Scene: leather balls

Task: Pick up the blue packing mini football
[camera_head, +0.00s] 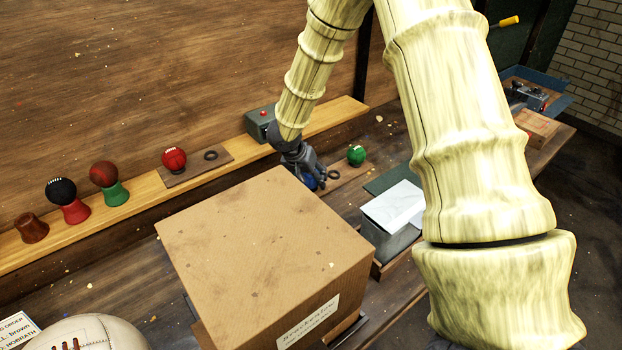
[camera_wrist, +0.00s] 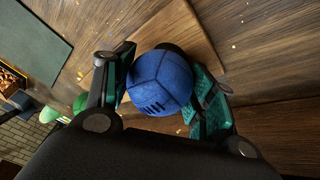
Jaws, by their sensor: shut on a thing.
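The blue mini football (camera_wrist: 160,82) sits between the two fingers of my gripper (camera_wrist: 158,90) in the wrist view. Both fingers touch its sides, and the gripper is shut on it. In the head view my gripper (camera_head: 311,178) is low over the bench behind the big cardboard box, and only a small part of the blue ball (camera_head: 309,182) shows below the fingers. Whether the ball is clear of the board under it cannot be told.
A cardboard box (camera_head: 262,240) stands in front of my gripper. A green ball (camera_head: 356,155) and a dark ring (camera_head: 334,175) are close on the right. A red ball (camera_head: 174,159) and stands line the shelf at left. A grey box (camera_head: 258,124) is behind.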

